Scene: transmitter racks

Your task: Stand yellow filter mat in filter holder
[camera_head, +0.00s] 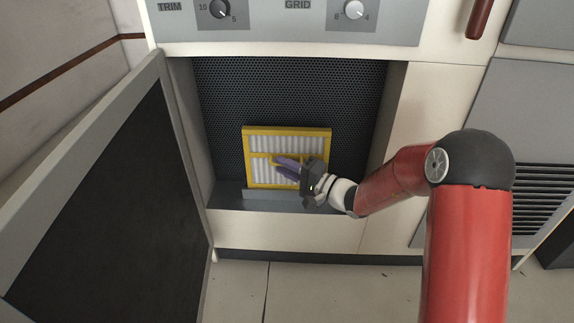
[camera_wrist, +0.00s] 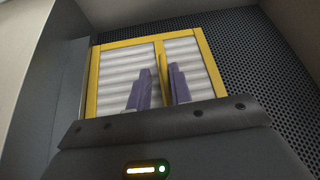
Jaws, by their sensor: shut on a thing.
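The yellow filter mat (camera_head: 262,142), a yellow frame with white pleats, stands upright inside the recess, in front of the black mesh. It also fills the middle of the wrist view (camera_wrist: 125,65). My gripper (camera_head: 280,165) reaches in from the right, its purple fingers shut on the mat's middle bar. The fingers also show in the wrist view (camera_wrist: 158,88). The filter holder (camera_head: 268,195), a low grey ledge, runs along the mat's lower edge. I cannot tell whether the mat's bottom edge sits inside the holder; the wrist view hides that edge behind my gripper.
The recess is bounded by side walls and a black perforated back (camera_head: 290,95). An open door (camera_head: 100,200) with a dark panel stands at the left. A knob panel (camera_head: 285,22) is above. The cabinet's right front has a louvred grille (camera_head: 535,195).

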